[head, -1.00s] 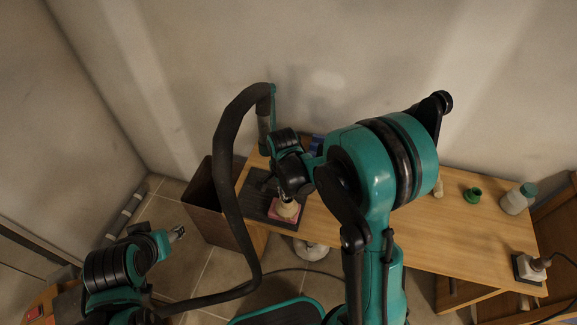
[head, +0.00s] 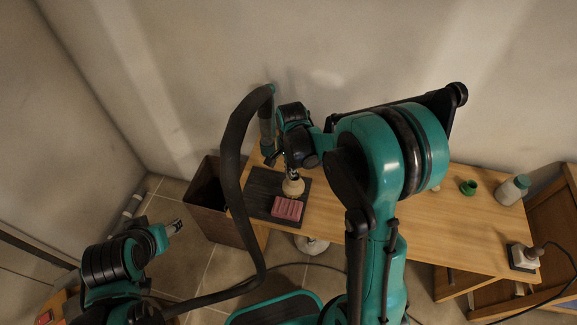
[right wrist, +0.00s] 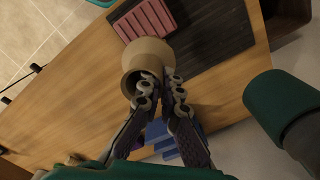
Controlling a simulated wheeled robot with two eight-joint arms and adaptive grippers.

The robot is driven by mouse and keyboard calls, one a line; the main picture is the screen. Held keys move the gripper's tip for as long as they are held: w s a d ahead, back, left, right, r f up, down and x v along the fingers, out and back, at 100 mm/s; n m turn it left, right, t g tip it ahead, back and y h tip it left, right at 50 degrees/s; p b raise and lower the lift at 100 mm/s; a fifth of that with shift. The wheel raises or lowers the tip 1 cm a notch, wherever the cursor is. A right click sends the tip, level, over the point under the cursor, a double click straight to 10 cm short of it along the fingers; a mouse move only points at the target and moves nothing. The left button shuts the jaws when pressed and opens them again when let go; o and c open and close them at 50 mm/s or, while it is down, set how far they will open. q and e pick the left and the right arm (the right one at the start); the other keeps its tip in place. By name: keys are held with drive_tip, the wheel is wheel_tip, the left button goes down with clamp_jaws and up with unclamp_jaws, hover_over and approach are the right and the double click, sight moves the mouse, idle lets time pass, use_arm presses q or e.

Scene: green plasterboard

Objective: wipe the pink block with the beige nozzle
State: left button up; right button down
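The pink block (head: 288,208) with a ridged top lies on the dark mat (head: 256,204) at the left end of the wooden table. The beige nozzle (head: 293,187) is just behind it; the right wrist view shows the flared nozzle (right wrist: 148,55) overlapping one edge of the pink block (right wrist: 148,16). I cannot tell whether they touch. My right gripper (right wrist: 160,84) is shut on the nozzle's narrow end. My left gripper (head: 175,227) is beyond the table's left end, away from both; its finger gap is too small to judge.
A thick dark hose (head: 233,160) arches beside the mat to an upright handle. A brown bin (head: 214,218) stands off the table's left end. A green item (head: 467,187), a white bottle (head: 513,191) and a plugged-in adapter (head: 523,257) are at the right. The middle tabletop looks clear.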

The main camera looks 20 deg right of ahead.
use_arm(q)
drive_tip(key=shift+s+a+r+p, duration=0.1)
drive_tip(key=shift+a+r+p, duration=0.2)
drive_tip(key=shift+r+p, duration=0.15)
drive_tip(key=shift+s+a+r+p, duration=0.1)
drive_tip(key=shift+a+r+p, duration=0.2)
drive_tip(key=shift+r, duration=0.25)
use_arm(e)
drive_tip(key=shift+r, duration=1.4)
